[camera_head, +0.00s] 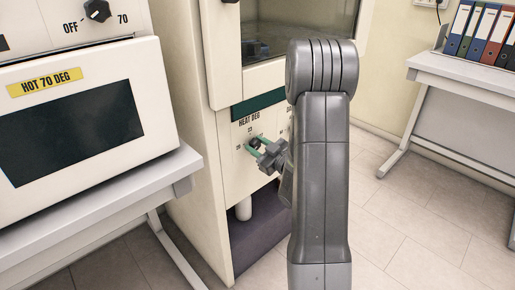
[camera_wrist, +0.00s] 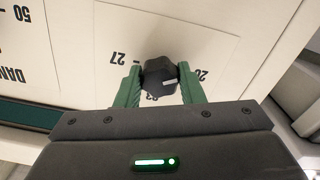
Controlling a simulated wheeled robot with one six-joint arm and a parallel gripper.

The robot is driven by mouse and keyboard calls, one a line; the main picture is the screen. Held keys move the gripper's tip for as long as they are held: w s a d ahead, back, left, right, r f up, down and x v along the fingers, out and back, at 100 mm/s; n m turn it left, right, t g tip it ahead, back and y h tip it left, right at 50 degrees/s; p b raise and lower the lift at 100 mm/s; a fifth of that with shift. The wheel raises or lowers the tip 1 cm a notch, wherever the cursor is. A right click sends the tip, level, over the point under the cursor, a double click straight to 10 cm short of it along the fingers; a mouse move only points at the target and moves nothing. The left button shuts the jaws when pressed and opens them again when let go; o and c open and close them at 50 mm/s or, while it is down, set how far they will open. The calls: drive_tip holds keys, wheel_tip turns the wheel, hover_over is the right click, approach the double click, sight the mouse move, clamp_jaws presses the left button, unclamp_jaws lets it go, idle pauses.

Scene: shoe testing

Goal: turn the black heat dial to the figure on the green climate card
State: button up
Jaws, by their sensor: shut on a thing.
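The black heat dial (camera_head: 255,142) sits on the cream cabinet front under the words HEAT DEG. It also shows in the wrist view (camera_wrist: 158,72), on a pale plate with figures around it. My gripper (camera_head: 261,150) is shut on the dial, with one green finger on each side in the wrist view (camera_wrist: 159,84). A 27 reads upside down to the dial's left there; the figure at its right is partly covered by a finger. A pale mark shows on the dial, but I cannot tell which figure it points to. I see no readable green climate card.
A dark green strip (camera_head: 258,106) runs above the dial panel. At left, an oven (camera_head: 160,100) with a yellow HOT 70 DEG label (camera_head: 45,82) stands on a bench (camera_head: 105,200). Binders (camera_head: 478,38) stand on a right-hand table (camera_head: 465,72). Floor is clear at right.

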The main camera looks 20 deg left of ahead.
drive_tip(key=m, duration=0.3)
drive_tip(key=shift+m, duration=0.4)
drive_tip(key=m, duration=0.3)
drive_tip(key=shift+m, duration=0.3)
drive_tip(key=m, duration=0.3)
drive_tip(key=shift+m+p, duration=0.3)
drive_tip(key=shift+p, duration=0.05)
drive_tip(key=shift+m+p, duration=0.5)
drive_tip(key=shift+m, duration=1.3)
drive_tip(key=o, duration=1)
drive_tip(key=shift+d, duration=0.1)
